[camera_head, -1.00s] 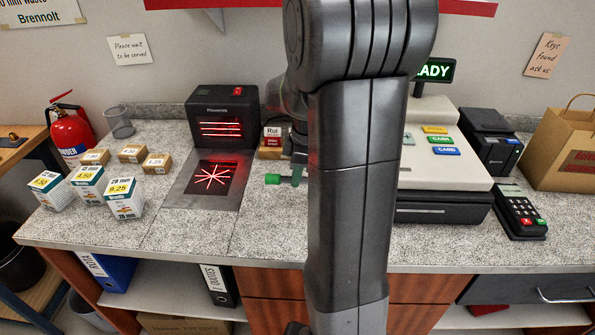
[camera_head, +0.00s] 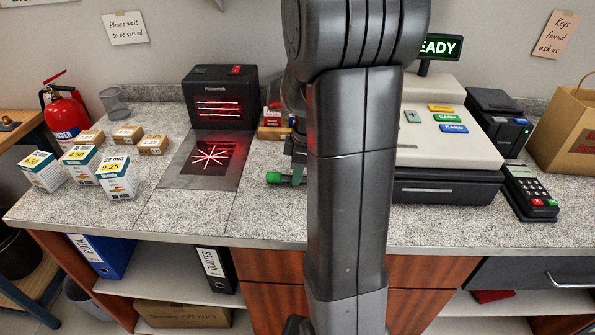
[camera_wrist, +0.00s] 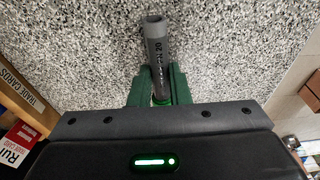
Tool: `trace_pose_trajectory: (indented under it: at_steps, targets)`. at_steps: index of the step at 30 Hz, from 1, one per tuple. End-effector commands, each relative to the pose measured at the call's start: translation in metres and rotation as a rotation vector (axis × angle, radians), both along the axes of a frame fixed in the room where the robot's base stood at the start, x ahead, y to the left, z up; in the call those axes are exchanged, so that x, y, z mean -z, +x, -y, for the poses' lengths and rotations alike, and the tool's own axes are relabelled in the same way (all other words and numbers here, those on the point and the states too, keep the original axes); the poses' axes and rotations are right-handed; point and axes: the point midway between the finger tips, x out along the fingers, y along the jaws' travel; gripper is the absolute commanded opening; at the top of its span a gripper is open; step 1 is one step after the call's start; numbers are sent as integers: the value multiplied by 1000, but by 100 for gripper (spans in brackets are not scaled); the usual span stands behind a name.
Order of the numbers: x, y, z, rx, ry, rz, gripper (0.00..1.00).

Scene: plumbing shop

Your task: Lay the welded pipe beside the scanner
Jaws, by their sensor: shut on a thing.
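The pipe (camera_wrist: 155,45) is grey with dark lettering and a bright green part at the grip. My gripper (camera_wrist: 159,85) is shut on it, with dark green fingers on either side. The pipe's open grey end points away over the speckled counter; whether it touches cannot be told. In the head view a bright green end (camera_head: 273,178) shows left of my arm, which hides the rest of the pipe and most of my gripper. The black scanner (camera_head: 220,95) stands left of it, red lines glowing on its upright face and on its flat plate (camera_head: 185,172).
Small boxes (camera_head: 118,178) stand left of the scanner. A card holder (camera_head: 274,125) is behind my gripper. The till (camera_head: 450,140) and card terminal (camera_head: 530,190) are to the right. Bare counter (camera_head: 265,215) lies in front of the green end and right of the plate.

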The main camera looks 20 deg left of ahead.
Motion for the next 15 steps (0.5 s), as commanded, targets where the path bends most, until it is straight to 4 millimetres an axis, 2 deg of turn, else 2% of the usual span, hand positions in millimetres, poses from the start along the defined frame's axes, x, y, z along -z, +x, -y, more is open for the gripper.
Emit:
trace_pose_trajectory:
  at_steps: [6, 7, 10, 15]
  targets:
    - [0, 0, 0, 0, 0, 0, 0]
    - [0, 0, 0, 0, 0, 0, 20]
    - [0, 0, 0, 0, 0, 0, 40]
    - [0, 0, 0, 0, 0, 0, 42]
